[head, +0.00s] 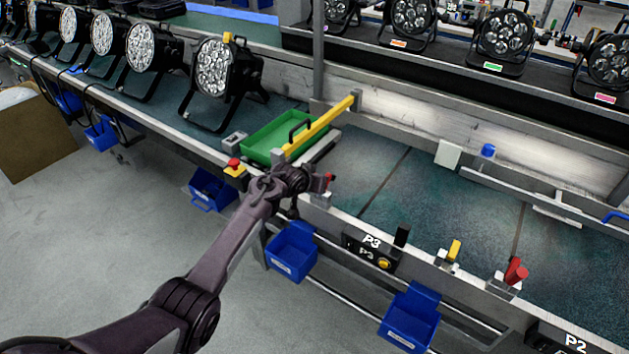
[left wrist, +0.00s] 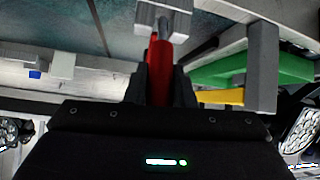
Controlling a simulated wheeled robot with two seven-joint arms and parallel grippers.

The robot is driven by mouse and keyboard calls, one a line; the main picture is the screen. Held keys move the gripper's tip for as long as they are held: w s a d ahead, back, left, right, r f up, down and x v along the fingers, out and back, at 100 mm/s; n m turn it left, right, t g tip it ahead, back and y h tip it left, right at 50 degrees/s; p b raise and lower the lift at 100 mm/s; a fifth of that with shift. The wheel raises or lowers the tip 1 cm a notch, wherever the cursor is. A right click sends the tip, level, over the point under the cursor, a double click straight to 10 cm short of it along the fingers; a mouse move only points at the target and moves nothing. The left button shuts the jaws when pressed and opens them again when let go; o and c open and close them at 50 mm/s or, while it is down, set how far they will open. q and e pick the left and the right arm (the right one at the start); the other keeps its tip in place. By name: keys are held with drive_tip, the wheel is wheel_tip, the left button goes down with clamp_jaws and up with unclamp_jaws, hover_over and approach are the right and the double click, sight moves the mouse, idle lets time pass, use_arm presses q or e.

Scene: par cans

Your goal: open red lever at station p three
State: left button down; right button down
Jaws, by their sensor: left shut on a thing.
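My left gripper (head: 312,183) is at the bench's front edge, just left of the black P3 sign (head: 370,252). It is shut on a red lever (head: 329,179), most of which it hides in the head view. In the left wrist view, the red lever (left wrist: 160,62) stands between the black fingers (left wrist: 160,88), with its light mount (left wrist: 163,18) at the top. The lever's exact angle is hard to tell. A second red lever (head: 516,272) sits further right, near the P2 sign (head: 574,342). My right gripper is not in view.
A yellow bar (head: 322,125) slants beside a green tray (head: 262,140) just behind my gripper. A red button on a yellow base (head: 234,167) is to the left. Blue bins (head: 292,252) hang below the edge. A yellow lever (head: 454,250) stands right of the P3 sign.

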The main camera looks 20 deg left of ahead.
use_arm(q)
drive_tip(key=shift+r, duration=0.1)
drive_tip(key=c, duration=1.2)
unclamp_jaws()
drive_tip(key=shift+c, duration=0.2)
drive_tip(key=v, duration=0.7)
drive_tip(key=shift+s+r, duration=0.2)
drive_tip(key=s+f+g, duration=0.2)
drive_tip(key=s+f, duration=0.5)
drive_tip(key=f, duration=0.4)
drive_tip(key=s+f+g, duration=0.1)
drive_tip(key=s+f, duration=0.7)
drive_tip(key=f, duration=0.4)
drive_tip(key=s+f+g, duration=0.2)
drive_tip(key=s+f, duration=0.5)
drive_tip(key=f, duration=0.4)
drive_tip(key=s+a+f+g, duration=0.1)
drive_tip(key=s+f, duration=0.4)
drive_tip(key=s, duration=0.7)
drive_tip(key=s+a+f+g+y, duration=0.1)
drive_tip(key=s+f, duration=0.4)
drive_tip(key=s, duration=0.8)
drive_tip(key=s+a+f+g+y, duration=0.1)
drive_tip(key=s+f, duration=0.5)
drive_tip(key=s, duration=0.6)
drive_tip(key=shift+s+a+m+g, duration=0.25)
drive_tip(key=shift+s+m+g, duration=0.05)
drive_tip(key=shift+m+g, duration=0.1)
